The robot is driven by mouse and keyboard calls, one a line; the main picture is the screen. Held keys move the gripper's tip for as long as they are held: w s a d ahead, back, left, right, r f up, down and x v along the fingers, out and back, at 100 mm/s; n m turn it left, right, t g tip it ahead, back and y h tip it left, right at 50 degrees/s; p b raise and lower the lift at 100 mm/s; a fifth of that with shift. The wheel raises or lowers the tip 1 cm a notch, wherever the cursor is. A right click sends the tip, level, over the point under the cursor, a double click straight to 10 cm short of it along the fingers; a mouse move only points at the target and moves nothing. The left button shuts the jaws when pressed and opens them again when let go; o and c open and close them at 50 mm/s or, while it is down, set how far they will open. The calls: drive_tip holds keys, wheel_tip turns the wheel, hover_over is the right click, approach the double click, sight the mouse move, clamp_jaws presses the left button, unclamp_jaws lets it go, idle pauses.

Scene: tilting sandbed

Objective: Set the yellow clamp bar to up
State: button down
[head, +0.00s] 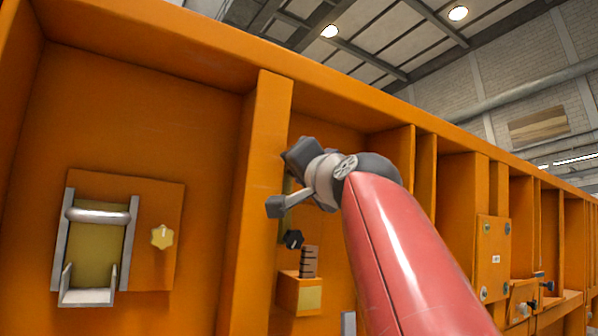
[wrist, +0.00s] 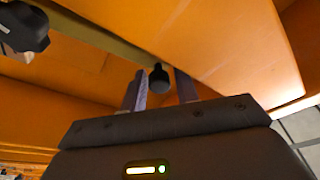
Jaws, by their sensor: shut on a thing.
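A dull yellow bar (head: 287,186), which looks like the clamp bar, stands roughly upright against the orange wall in the head view, partly hidden by my gripper (head: 281,184). A black knob (head: 293,239) sits near its lower end. In the wrist view the bar (wrist: 100,36) runs diagonally across the top. A small black knob (wrist: 158,79) at its near end lies between the two fingers of my gripper (wrist: 160,84), which is shut on it. The larger dark knob (wrist: 24,28) shows at the upper left. In the head view the gripped knob is hidden.
An orange post (head: 263,190) stands close left of my gripper. Below are an orange block (head: 300,293) and a dark ribbed piece (head: 310,262). At left, a panel holds a metal bracket (head: 133,245) and a yellow knob (head: 162,236). More wall bays extend right.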

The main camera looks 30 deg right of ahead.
drive_tip(key=shift+w+f, duration=0.2)
drive_tip(key=shift+f, duration=0.05)
drive_tip(key=c, duration=1.3)
unclamp_jaws()
drive_tip(key=shift+o, duration=0.2)
drive_tip(key=shift+s+r, duration=0.1)
drive_tip(key=shift+r, duration=0.1)
